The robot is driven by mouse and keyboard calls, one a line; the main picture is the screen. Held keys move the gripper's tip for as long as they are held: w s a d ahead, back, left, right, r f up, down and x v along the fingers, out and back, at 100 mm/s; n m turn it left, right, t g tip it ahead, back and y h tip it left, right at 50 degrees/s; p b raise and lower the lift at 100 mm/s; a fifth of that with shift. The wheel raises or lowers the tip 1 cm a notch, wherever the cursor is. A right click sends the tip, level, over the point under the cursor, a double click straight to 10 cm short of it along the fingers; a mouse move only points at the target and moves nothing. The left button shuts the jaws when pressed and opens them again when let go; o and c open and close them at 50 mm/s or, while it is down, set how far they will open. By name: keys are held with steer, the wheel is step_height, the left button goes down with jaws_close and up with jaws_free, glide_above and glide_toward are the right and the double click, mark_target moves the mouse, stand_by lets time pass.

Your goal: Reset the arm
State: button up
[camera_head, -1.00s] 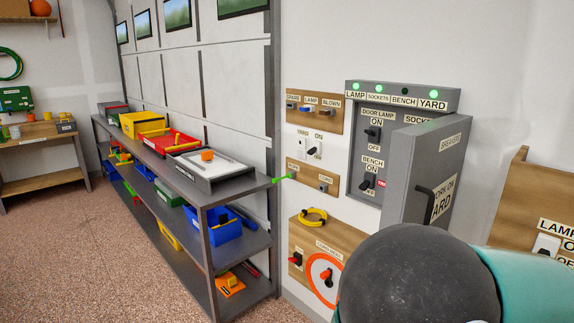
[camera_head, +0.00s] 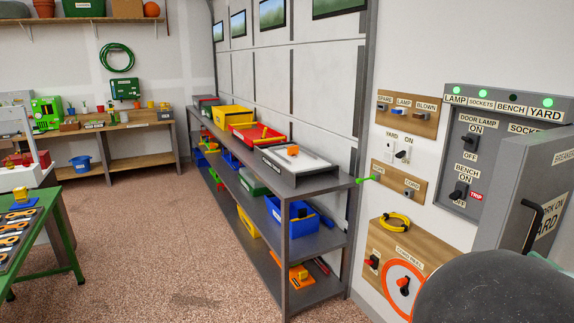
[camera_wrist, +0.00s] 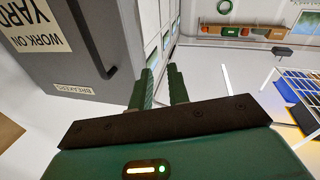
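My gripper (camera_wrist: 162,72) shows in the wrist view with its two dark green fingers apart and nothing between them. It is in free air in front of the grey breaker cabinet (camera_wrist: 75,40), whose open door with a dark handle fills the upper left of that view. In the head view the gripper is out of sight. The dark rounded part of my arm covers the lower right corner and hides part of the cabinet door (camera_head: 523,190).
A steel shelf unit (camera_head: 310,187) with bins stands along the wall left of the switch boards (camera_head: 407,113). A green table (camera_head: 45,222) with tools is at the left edge. The carpet floor (camera_head: 160,240) between them is clear.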

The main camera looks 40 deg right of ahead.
steer(key=w+d+r+m+g+h, duration=0.1)
steer(key=w+d+r+h, duration=0.1)
steer(key=w, duration=0.7)
steer(key=w+d+r+m+g+h, duration=0.1)
steer(key=w+r+h, duration=0.1)
steer(key=w, duration=0.8)
steer(key=w+a+f+m+g+y, duration=0.1)
steer(key=w+a+f+g+y, duration=0.1)
steer(key=w+a, duration=1)
steer(key=w+a+f+n+g+y, duration=0.1)
steer(key=w+a+f+y, duration=0.25)
steer(key=a, duration=0.65)
steer(key=w+a+f+n+g+y, duration=0.15)
steer(key=a+f, duration=0.25)
steer(key=a, duration=0.5)
steer(key=s+a+f+n+g+y, duration=0.2)
steer(key=s+a, duration=0.1)
steer(key=a, duration=0.6)
steer(key=s+a+f+n+g+y, duration=0.2)
steer(key=s+a+f+y, duration=0.1)
steer(key=a, duration=0.5)
steer(key=shift+s+a+f, duration=0.25)
steer(key=shift+s+a, duration=0.15)
steer(key=shift+s, duration=0.35)
steer(key=shift+s+g, duration=0.15)
steer(key=shift+g, duration=0.1)
